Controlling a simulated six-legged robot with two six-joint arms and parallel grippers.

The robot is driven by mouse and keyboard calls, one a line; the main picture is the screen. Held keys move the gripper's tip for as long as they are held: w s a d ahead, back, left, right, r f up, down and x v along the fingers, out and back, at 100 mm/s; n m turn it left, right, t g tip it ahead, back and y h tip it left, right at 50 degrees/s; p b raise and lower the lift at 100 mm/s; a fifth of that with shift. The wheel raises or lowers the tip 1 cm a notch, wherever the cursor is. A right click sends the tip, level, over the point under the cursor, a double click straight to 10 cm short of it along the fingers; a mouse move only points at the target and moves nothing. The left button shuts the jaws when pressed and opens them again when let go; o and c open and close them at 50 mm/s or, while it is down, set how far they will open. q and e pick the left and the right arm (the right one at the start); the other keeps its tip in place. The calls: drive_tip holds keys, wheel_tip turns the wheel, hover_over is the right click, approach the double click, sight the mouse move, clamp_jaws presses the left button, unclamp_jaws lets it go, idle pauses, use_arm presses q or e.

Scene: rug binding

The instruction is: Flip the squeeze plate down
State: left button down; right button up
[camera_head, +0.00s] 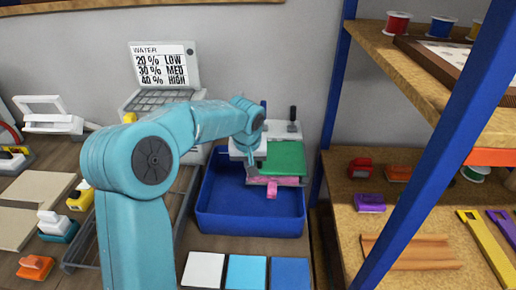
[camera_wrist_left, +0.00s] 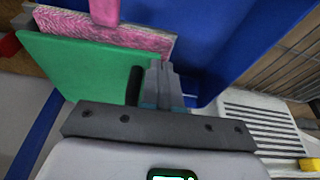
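A pink textured piece (camera_head: 290,181) with a pink tab (camera_head: 271,190) sits just below the plate's front edge. My left gripper (camera_head: 251,172) is at the plate's left side, over the tub. In the left wrist view its fingers (camera_wrist_left: 162,78) look closed together, with nothing seen between them. A dark round bar (camera_wrist_left: 135,85) stands beside them at the edge of the green plate (camera_wrist_left: 80,70). I cannot tell whether they touch. My right gripper is not in view.
A white device with a dark lever (camera_head: 292,127) stands behind the tub. White, light blue and blue squares (camera_head: 247,272) lie in front. A blue shelf post (camera_head: 335,90) rises close on the right. A keyboard device with a sign (camera_head: 163,75) stands at the back left.

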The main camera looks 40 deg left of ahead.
use_arm(q)
drive_tip(key=v, duration=1.6)
